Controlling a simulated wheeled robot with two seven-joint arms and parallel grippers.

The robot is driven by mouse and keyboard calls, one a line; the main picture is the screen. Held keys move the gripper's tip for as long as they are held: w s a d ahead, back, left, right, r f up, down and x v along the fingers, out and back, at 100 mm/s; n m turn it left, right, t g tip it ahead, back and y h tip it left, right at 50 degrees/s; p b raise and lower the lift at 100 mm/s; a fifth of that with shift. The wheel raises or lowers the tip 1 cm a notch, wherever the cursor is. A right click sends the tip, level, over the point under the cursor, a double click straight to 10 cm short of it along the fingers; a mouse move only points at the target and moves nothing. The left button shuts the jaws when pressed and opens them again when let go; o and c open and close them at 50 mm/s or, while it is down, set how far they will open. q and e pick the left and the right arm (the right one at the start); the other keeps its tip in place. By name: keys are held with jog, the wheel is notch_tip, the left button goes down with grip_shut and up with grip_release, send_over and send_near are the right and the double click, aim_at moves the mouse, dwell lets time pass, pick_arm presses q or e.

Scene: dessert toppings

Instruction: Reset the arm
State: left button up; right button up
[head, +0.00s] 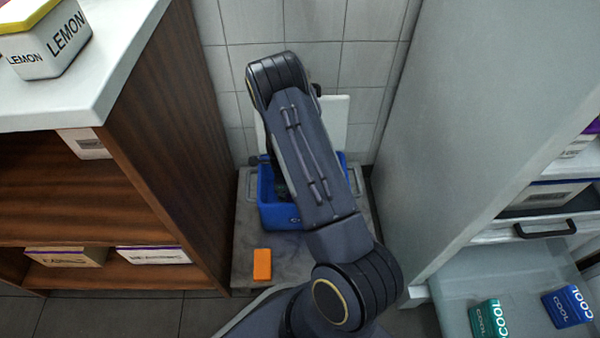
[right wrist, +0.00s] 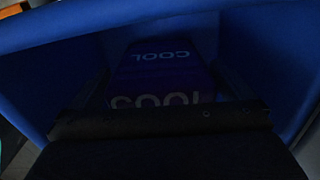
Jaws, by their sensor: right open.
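My right arm reaches down over a blue bin (head: 280,216) that stands on a grey platform; the arm covers much of the bin. In the right wrist view the bin's blue wall (right wrist: 50,60) surrounds my right gripper (right wrist: 166,82), which is inside the bin with its fingers open. A dark blue box lettered COOL (right wrist: 160,65) lies in the bin between the two fingers. Whether the fingers touch it cannot be told in the dark. The gripper itself is hidden in the head view. My left gripper is in neither view.
An orange box (head: 262,264) lies on the platform (head: 243,240) in front of the bin. A wooden shelf with a LEMON box (head: 45,38) stands left. A grey cabinet (head: 465,110) stands right, with green (head: 487,320) and blue (head: 567,306) COOL boxes. A tiled wall closes the back.

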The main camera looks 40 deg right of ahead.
notch_tip(320, 180, up, 8)
jog(key=p, duration=0.3)
jog(key=shift+f, duration=0.25)
